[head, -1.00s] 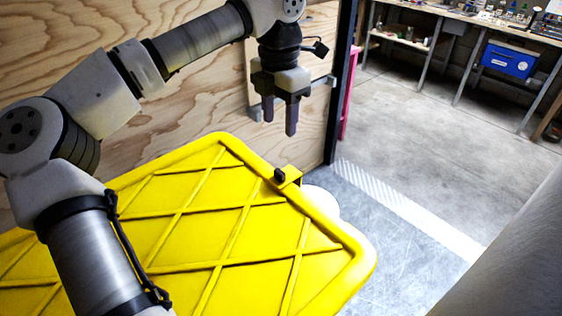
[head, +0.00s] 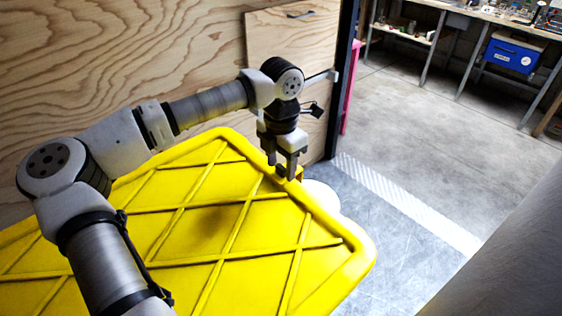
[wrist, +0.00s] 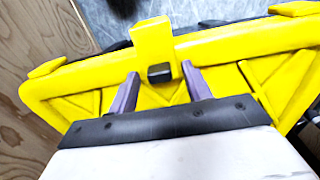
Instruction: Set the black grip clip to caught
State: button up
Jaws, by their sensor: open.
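The black grip clip (wrist: 159,73) shows in the wrist view as a small dark block on a yellow tab (wrist: 152,40) at the rim of the yellow lid (wrist: 235,41). My gripper (wrist: 162,82) is open, with one finger on each side of the clip in that view. I cannot tell whether the fingers touch it. In the head view my gripper (head: 281,172) points down over the lid's far right edge (head: 325,215). There the fingers mostly hide the clip, and a bit of the yellow tab (head: 299,174) shows beside them.
A plywood wall (head: 100,70) stands behind the lid, with a dark post (head: 340,90) at its right end. A white rounded thing (head: 322,198) sits below the lid's edge. Grey floor (head: 420,120) lies open to the right, with a workbench (head: 465,15) and blue box (head: 510,57) beyond.

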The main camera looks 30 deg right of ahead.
jog(key=shift+f, duration=0.1)
grip_shut()
jog(key=shift+s+a+f+b, duration=0.1)
jog(key=shift+a+b, duration=0.6)
jog(key=shift+a, duration=0.65)
grip_release()
jog(key=shift+s, duration=0.1)
notch_tip(320, 180, up, 14)
dwell(0.4)
